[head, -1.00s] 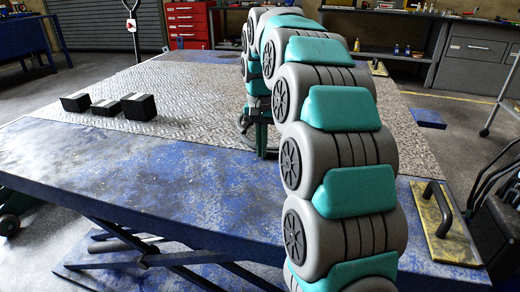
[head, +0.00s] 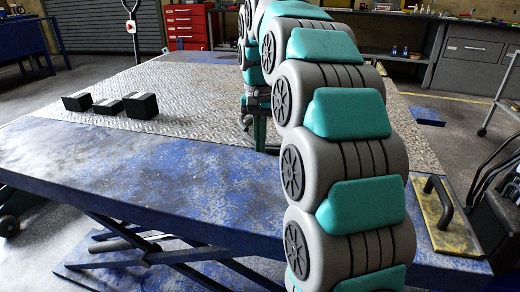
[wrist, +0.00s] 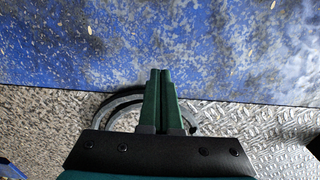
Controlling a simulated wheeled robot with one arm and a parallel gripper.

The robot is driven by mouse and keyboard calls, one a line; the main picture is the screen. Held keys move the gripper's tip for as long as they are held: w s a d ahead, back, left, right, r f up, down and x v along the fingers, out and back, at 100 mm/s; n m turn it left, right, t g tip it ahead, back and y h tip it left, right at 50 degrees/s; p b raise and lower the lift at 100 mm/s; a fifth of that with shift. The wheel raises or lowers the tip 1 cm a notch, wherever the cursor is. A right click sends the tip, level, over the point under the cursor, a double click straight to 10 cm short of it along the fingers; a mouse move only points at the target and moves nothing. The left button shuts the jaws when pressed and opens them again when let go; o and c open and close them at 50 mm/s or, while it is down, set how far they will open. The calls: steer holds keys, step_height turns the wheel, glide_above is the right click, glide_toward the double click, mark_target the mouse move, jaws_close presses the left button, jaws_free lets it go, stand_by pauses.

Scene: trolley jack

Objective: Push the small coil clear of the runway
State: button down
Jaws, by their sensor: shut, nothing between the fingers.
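The coil is a dark and grey ring, lying at the edge of the grey tread-plate surface (wrist: 270,122) where it meets blue painted metal. In the wrist view the coil (wrist: 104,106) shows on both sides of my gripper (wrist: 160,72), whose green fingers are shut and empty. The fingers cross above the coil, with their tips over the blue. I cannot tell whether they touch it. My gripper and wrist hide its middle and near part. In the head view only a small part of the coil (head: 245,122) shows beside my gripper (head: 261,148).
Several black blocks (head: 141,105) stand on the tread plate to the left. A yellow plate with a black handle (head: 446,222) lies at the right end of the blue lift table (head: 130,180). The blue surface in front of the gripper is clear.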

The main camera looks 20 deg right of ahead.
step_height(320, 180, up, 7)
steer(key=p, duration=0.2)
stand_by(0.4)
